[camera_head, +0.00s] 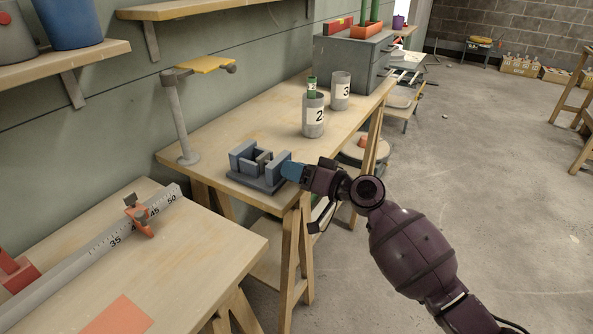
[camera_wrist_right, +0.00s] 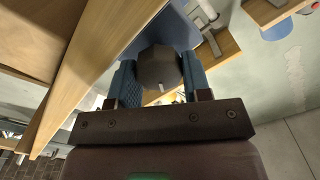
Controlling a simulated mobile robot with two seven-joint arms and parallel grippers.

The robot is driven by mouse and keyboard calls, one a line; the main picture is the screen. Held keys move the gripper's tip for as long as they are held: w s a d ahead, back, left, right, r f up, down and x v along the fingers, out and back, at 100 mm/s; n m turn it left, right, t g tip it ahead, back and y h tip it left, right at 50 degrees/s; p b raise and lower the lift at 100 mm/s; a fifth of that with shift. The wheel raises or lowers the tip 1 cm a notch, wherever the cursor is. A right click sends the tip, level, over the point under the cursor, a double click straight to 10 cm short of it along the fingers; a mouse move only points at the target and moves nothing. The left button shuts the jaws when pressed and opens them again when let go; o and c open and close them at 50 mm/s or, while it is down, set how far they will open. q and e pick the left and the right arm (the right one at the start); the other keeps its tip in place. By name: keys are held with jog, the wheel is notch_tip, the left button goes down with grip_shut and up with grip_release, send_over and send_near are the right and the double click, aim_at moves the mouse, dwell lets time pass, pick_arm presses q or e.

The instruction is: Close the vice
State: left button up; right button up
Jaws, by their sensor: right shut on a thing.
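The vice (camera_head: 243,158) is blue-grey and sits at the near corner of the wooden workbench. Its upright jaw blocks stand on a flat base, with a visible gap between them. My right gripper (camera_head: 289,171) is at the vice's right end, its blue fingers reaching it from the right. In the right wrist view a dark grey faceted knob (camera_wrist_right: 158,68) lies between the fingers of my right gripper (camera_wrist_right: 160,78), which is shut on it. The head view hides the knob behind the fingers. My left gripper is not in view.
Grey cups numbered 2 (camera_head: 314,122) and 3 (camera_head: 340,92) stand further back on the bench. A post with a yellow top (camera_head: 207,65) stands behind the vice. A nearer table (camera_head: 190,265) carries a ruler rail (camera_head: 90,250) with an orange slider (camera_head: 138,217). Open floor lies right.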

jog(key=o, duration=0.9)
jog(key=shift+s+d, duration=0.1)
jog(key=shift+d, duration=0.05)
jog(key=v, duration=1)
jog(key=shift+s+d, duration=0.15)
jog(key=shift+d, duration=0.05)
